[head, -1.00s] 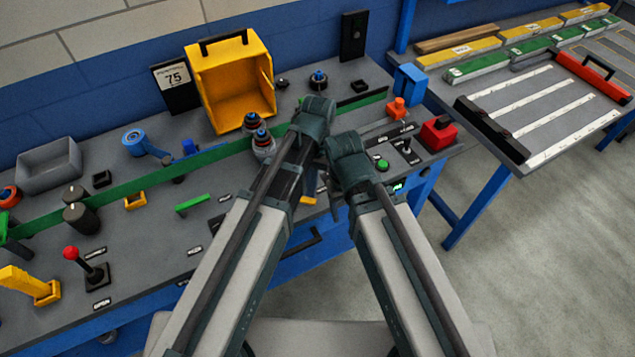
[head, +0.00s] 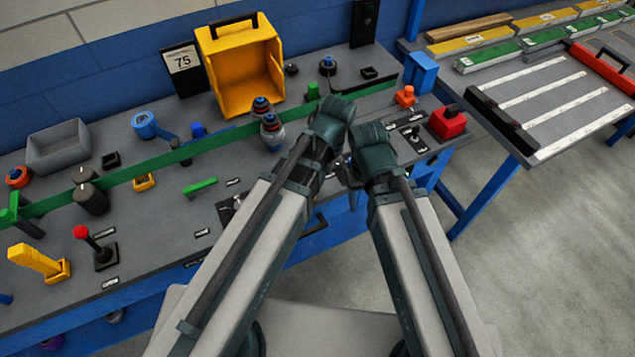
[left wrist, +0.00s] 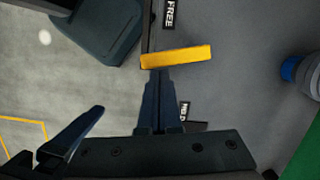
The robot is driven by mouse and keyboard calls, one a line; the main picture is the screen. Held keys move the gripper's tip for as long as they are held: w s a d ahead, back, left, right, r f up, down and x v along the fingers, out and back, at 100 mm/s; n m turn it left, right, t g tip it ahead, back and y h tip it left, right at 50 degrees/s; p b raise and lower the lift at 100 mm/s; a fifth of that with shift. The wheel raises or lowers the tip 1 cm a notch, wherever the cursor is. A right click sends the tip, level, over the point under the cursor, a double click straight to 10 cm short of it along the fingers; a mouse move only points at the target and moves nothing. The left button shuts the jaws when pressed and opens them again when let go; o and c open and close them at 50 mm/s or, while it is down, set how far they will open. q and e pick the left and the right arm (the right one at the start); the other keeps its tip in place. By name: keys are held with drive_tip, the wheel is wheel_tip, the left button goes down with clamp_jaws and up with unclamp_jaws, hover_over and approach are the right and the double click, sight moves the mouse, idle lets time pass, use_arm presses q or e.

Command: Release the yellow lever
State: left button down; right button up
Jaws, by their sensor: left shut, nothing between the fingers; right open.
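The yellow lever (left wrist: 178,57) shows in the left wrist view as a short bar between a "FREE" label and a second label, partly hidden, that seems to read "HELD". My left gripper (left wrist: 156,72) is shut and empty, with its tips at the lever's near edge by its left end. I cannot tell whether they touch. In the head view my arms hide this lever and the left fingers. My right gripper (head: 351,187) is open and empty, close beside the left wrist, over the panel's front edge.
A larger yellow handle (head: 38,262) and a red-knobbed joystick (head: 92,245) stand at the panel's left. A green strip (head: 140,176) crosses the panel.

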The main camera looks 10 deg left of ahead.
use_arm(q)
drive_tip(key=shift+w+a, duration=0.35)
drive_tip(key=shift+a, duration=0.3)
drive_tip(key=shift+d, duration=0.1)
drive_tip(key=shift+w+d, duration=0.4)
drive_tip(key=shift+w, duration=0.05)
drive_tip(key=shift+w+d, duration=0.8)
drive_tip(key=shift+d, duration=0.2)
drive_tip(key=shift+d+r+p, duration=0.35)
drive_tip(key=shift+r+p, duration=0.35)
drive_tip(key=shift+p, duration=0.05)
drive_tip(key=p+v, duration=0.8)
drive_tip(key=shift+r, duration=0.25)
use_arm(e)
wheel_tip(320, 180, up, 10)
drive_tip(key=d, duration=0.1)
drive_tip(key=shift+d+f, duration=0.15)
drive_tip(key=shift+d, duration=0.1)
drive_tip(key=shift+s, duration=0.1)
